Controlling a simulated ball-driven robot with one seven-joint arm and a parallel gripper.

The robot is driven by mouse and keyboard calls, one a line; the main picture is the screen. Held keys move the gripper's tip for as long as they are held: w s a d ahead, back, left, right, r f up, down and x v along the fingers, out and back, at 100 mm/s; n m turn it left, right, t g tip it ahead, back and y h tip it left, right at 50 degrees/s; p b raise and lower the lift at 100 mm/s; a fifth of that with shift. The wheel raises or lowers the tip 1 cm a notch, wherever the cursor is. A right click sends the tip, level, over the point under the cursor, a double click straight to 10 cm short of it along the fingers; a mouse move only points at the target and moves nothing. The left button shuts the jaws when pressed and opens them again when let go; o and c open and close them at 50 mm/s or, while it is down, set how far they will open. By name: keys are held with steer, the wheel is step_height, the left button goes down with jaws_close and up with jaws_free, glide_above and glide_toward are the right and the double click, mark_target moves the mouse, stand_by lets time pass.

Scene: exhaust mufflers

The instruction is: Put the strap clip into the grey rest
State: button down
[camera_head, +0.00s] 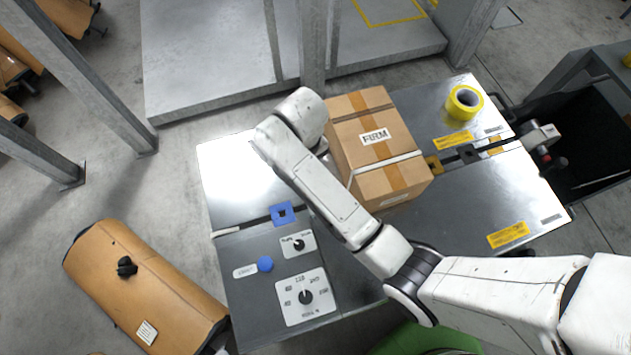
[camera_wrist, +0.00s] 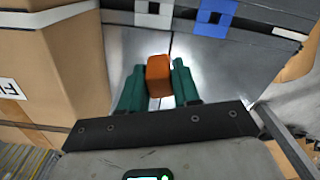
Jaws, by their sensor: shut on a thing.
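The strap clip (camera_wrist: 158,76) looks like a small orange-brown block in the wrist view. My gripper (camera_wrist: 158,88) has its green fingers on both sides of it and is shut on it, above the shiny metal bench top. The grey rest (camera_wrist: 153,13), a light square with a dark middle, is at the top edge of the wrist view, beyond the clip and apart from it. In the head view the gripper, the clip and this rest are hidden behind my arm.
A blue square rest (camera_head: 282,213) sits along the same strip; it also shows in the wrist view (camera_wrist: 216,12). A taped cardboard box (camera_head: 354,119) stands close beside my gripper. A yellow tape roll (camera_head: 463,102) and a yellow rest (camera_head: 433,166) are farther right.

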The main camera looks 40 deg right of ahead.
steer(key=shift+r, duration=0.1)
steer(key=shift+s+p, duration=0.3)
steer(key=shift+p, duration=0.3)
steer(key=s+m+p, duration=0.1)
steer(key=s+f+m+p, duration=0.1)
steer(key=s+p, duration=0.1)
steer(key=s+f+m+p, duration=0.1)
steer(key=p, duration=0.1)
steer(key=shift+s+m, duration=0.25)
steer(key=shift+m, duration=0.05)
steer(key=shift+f, duration=0.15)
step_height(320, 180, down, 6)
steer(key=b, duration=0.5)
steer(key=shift+r+b, duration=0.2)
steer(key=shift+b, duration=0.2)
steer(key=shift+r+p, duration=0.1)
steer(key=shift+p, duration=0.9)
stand_by(1.2)
steer(key=shift+f, duration=0.55)
stand_by(0.4)
